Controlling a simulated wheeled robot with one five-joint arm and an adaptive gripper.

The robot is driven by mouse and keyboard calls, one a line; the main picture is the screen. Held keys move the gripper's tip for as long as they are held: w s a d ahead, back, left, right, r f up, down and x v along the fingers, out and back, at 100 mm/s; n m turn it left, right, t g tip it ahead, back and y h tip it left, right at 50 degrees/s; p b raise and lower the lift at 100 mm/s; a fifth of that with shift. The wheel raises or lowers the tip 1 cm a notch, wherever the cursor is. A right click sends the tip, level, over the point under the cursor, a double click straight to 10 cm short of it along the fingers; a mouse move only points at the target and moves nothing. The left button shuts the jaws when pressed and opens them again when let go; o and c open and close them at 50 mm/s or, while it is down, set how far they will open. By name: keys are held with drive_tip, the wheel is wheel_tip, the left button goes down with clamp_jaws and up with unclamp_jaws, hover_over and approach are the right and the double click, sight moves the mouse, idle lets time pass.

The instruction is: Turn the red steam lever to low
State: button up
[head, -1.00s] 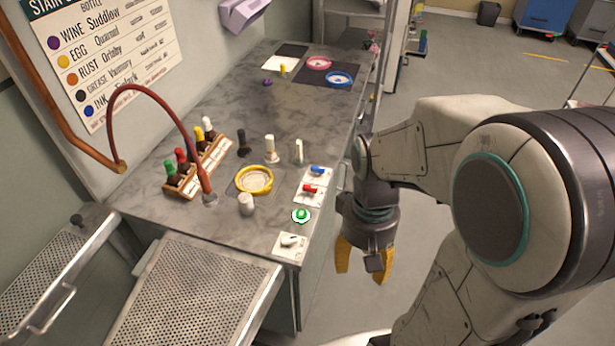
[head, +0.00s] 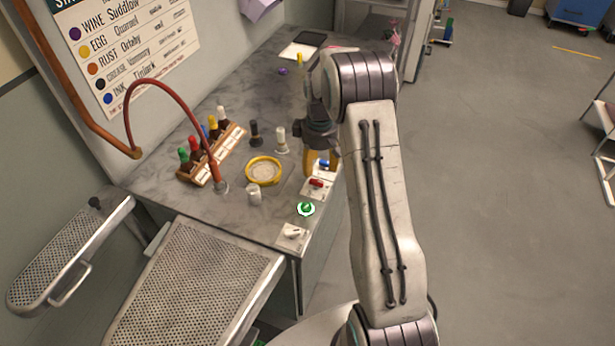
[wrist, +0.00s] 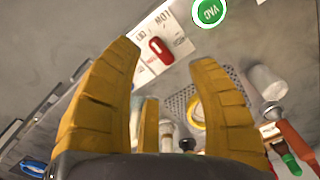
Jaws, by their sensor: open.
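The red steam lever (head: 316,183) sits on a white plate (head: 310,192) near the bench's right edge. In the wrist view the red lever (wrist: 160,50) shows between and beyond my fingertips, with the word LOW printed on its plate and another label too blurred to read. My gripper (head: 321,170) is above the bench at the levers, its yellow fingers pointing down. In the wrist view my gripper (wrist: 162,55) is open and empty, with the fingers apart on both sides of the lever. I cannot tell whether they touch it.
A blue lever (head: 323,163) is just behind the red one, close to my fingers. A green VAC button (head: 306,209) and a white switch (head: 292,232) lie in front. A yellow ring dish (head: 263,170), a white cup (head: 254,194) and a bottle rack (head: 215,158) stand to the left.

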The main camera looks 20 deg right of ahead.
sight(316, 184)
drive_tip(key=shift+w+r+n, duration=0.2)
drive_tip(key=shift+w+n, duration=0.2)
drive_tip(key=shift+n, duration=0.4)
drive_tip(key=n, duration=0.2)
drive_tip(key=shift+s+n, duration=0.1)
drive_tip(key=shift+n, duration=0.3)
drive_tip(key=shift+f+p, duration=0.9)
drive_tip(key=shift+f, duration=2.8)
drive_tip(key=shift+c, duration=0.2)
clamp_jaws()
